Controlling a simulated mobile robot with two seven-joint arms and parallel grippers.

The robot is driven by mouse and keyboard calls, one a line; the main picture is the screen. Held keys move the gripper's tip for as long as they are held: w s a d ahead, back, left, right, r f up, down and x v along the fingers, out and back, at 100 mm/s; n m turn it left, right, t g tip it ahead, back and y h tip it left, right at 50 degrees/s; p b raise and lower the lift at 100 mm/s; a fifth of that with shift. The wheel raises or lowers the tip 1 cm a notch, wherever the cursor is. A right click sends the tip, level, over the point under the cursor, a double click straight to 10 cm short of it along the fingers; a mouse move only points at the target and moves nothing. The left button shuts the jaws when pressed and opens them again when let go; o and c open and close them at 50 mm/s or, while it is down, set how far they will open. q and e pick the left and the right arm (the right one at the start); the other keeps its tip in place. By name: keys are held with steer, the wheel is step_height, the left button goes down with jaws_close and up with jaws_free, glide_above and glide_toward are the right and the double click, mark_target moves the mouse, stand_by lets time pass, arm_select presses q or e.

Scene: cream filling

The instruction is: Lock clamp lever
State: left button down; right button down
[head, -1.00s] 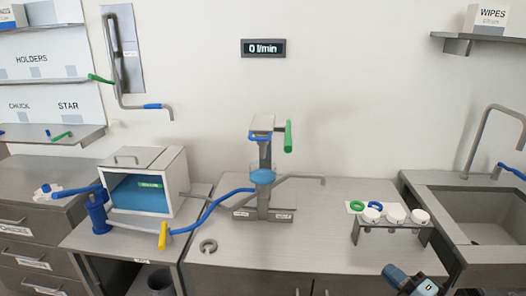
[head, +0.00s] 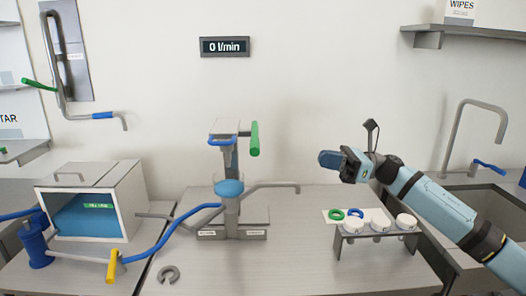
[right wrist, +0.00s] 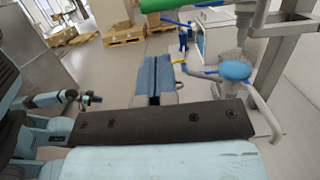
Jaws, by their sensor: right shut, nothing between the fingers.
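A stand (head: 235,185) with a blue round part (head: 229,188) is on the middle counter. A green lever handle (head: 254,139) hangs upright at the right of its top. The same green handle shows at the top edge of the right wrist view (right wrist: 165,5). My right gripper (head: 330,159) is shut and empty, to the right of the green handle and clearly apart from it. Its closed fingers (right wrist: 157,75) show in the right wrist view. What seems to be my left gripper (right wrist: 92,99) is small at the left of that view; its jaws are unclear.
A glass-fronted box (head: 90,205) and a yellow-handled valve (head: 113,268) are at left. Side pipes (head: 272,187) stick out from the stand. A sink is at right.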

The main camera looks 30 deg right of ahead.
mark_target(255, 136)
arm_select(q)
steer(key=shift+a, duration=0.2)
